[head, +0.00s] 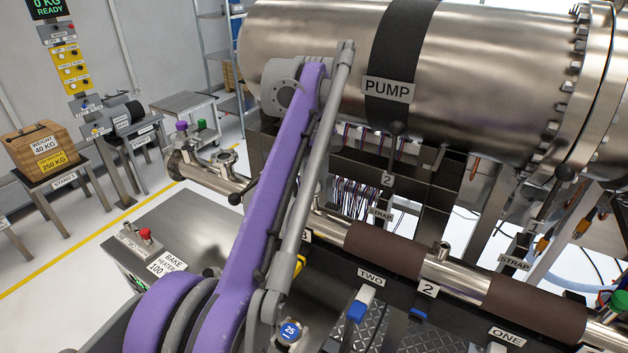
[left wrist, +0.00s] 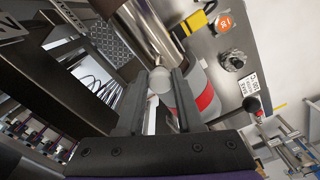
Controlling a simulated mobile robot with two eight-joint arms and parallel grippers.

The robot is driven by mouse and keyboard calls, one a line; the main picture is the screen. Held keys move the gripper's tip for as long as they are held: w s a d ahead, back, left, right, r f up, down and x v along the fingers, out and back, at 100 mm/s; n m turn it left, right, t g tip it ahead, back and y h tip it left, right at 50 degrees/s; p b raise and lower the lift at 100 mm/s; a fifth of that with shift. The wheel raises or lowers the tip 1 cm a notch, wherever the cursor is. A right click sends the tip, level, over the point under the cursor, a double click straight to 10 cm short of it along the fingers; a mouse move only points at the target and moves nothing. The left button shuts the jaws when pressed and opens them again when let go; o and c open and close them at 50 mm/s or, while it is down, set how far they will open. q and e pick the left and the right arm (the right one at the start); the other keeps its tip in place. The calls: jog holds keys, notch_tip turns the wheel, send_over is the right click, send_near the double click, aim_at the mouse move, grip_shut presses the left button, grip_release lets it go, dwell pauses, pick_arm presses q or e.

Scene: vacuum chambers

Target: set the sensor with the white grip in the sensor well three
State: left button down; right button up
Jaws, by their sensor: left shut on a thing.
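My left gripper (left wrist: 160,95) shows in the left wrist view, shut on a pale, round-topped piece, the white grip (left wrist: 158,82) of a sensor. The rest of the sensor is mostly hidden between the dark fingers. A steel pipe (left wrist: 150,35) lies just beyond the fingertips; I cannot tell whether the sensor touches it. In the head view my purple left arm crosses the middle and hides the gripper and the sensor. A label that looks like a 3 (head: 306,236) is partly covered beside the arm, and the well there is hidden. My right gripper is not in view.
The pipe (head: 412,262) with brown wraps runs along a dark rail with labels TWO (head: 370,279) and ONE (head: 507,336). A white-and-blue piece (head: 361,303) hangs below TWO. The PUMP cylinder (head: 470,75) stands behind. A bake heater box (head: 185,235) is at left.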

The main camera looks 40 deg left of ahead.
pick_arm(q)
jog(key=shift+f, duration=0.1)
dwell(0.4)
jog(key=shift+c, duration=2.4)
grip_release()
jog(key=shift+r+p, duration=1.45)
jog(key=shift+r, duration=1.05)
jog(key=shift+w+r, duration=0.1)
jog(key=shift+r, duration=0.85)
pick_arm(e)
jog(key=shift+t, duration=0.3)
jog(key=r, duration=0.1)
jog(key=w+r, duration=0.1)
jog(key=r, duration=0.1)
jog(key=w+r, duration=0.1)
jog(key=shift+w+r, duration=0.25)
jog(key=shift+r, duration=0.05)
